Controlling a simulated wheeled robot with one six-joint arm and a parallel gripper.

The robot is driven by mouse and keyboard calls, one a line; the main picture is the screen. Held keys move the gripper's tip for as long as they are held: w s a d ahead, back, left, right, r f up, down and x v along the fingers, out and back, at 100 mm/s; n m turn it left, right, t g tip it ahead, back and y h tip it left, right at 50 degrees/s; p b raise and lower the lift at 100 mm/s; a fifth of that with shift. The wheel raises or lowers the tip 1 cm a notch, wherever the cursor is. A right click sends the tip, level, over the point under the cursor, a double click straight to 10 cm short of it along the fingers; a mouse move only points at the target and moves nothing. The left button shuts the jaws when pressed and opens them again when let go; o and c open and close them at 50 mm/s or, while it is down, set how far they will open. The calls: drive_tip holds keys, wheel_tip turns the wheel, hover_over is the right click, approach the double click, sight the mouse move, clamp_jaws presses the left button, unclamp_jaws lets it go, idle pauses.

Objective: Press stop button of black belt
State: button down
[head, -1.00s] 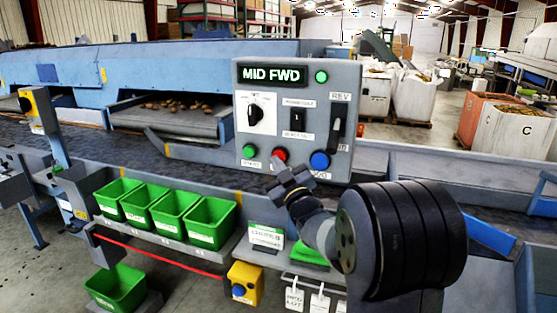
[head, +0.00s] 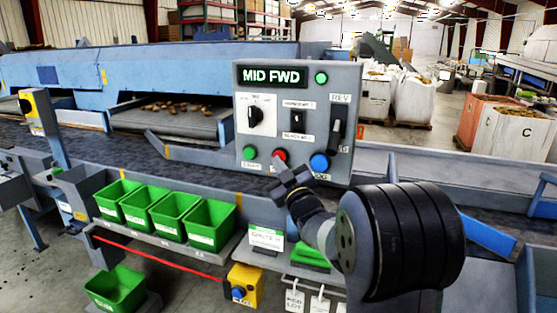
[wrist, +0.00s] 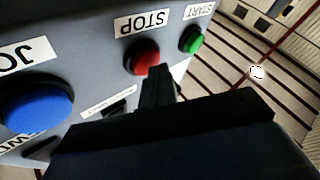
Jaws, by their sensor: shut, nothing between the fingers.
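The grey control panel (head: 268,85) stands over the black belt (head: 60,135), with a lit "MID FWD" display. Its red stop button (head: 279,155) sits low on the panel, between a green button (head: 249,153) and a blue button (head: 319,162). In the wrist view the red button (wrist: 143,58) carries an upside-down "STOP" label. My gripper (head: 281,163) is shut and empty, its tip at the lower edge of the red button. The wrist view shows the fingers (wrist: 158,72) overlapping that button's lower right edge. I cannot tell whether they touch it.
A selector knob (head: 256,117), a rocker switch (head: 297,120) and a REV lever (head: 337,122) are higher on the panel. Green bins (head: 210,222) and a yellow box with a blue button (head: 245,283) are below the belt. White bulk bags (head: 413,98) stand behind.

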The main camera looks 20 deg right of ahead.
drive_tip(key=shift+w+d, duration=0.1)
drive_tip(key=shift+w, duration=0.05)
idle(0.5)
drive_tip(key=shift+s+a+b, duration=0.5)
drive_tip(key=shift+s+b, duration=0.25)
drive_tip(key=shift+s, duration=0.05)
drive_tip(key=s+a+b, duration=0.1)
drive_tip(key=s, duration=0.1)
drive_tip(key=s+a+b, duration=0.1)
drive_tip(key=s+b, duration=0.1)
drive_tip(key=shift+a, duration=0.4)
